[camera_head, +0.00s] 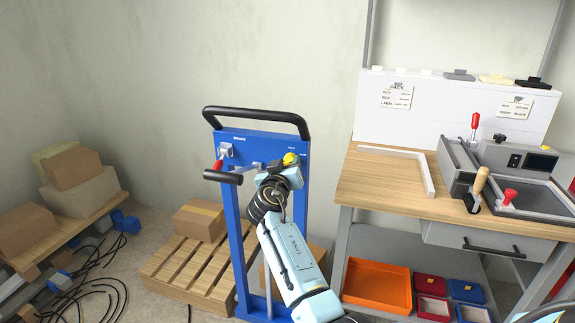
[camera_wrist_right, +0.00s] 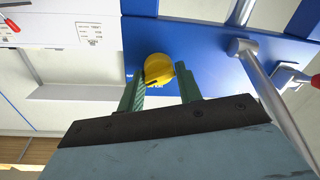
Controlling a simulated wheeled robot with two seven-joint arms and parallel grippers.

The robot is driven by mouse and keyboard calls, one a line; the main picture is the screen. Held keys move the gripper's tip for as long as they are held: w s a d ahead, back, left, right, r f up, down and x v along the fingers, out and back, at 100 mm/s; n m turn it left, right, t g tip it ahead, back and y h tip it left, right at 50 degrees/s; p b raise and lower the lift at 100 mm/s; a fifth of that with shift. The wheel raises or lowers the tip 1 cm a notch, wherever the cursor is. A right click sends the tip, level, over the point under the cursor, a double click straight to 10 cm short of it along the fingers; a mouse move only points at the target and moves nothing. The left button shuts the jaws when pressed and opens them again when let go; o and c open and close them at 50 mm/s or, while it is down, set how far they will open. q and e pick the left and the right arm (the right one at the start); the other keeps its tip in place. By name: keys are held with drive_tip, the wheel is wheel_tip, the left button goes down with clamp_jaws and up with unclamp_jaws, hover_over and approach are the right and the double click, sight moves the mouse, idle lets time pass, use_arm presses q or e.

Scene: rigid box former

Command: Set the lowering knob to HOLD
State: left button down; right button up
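The lowering knob, a yellow knob (camera_head: 291,158), sits on the upper right of the blue lift frame's panel (camera_head: 262,143). In the right wrist view the knob (camera_wrist_right: 158,69) is between the green fingertips of my right gripper (camera_wrist_right: 162,80). The fingers lie close on both sides, but I cannot tell whether they press on it. In the head view my right gripper (camera_head: 286,171) is right at the knob and hides part of it. The lettering by the knob is covered or too small to read. My left gripper is not in view.
A black push bar (camera_head: 258,114) arches over the panel. A red-handled lever (camera_head: 219,161) and a black-ended grey bar (camera_head: 223,177) are to the left. A workbench (camera_head: 385,187) stands right; a pallet (camera_head: 170,272) with a carton lies behind left. Cables lie on the floor.

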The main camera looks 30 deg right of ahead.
drive_tip(key=c, duration=0.4)
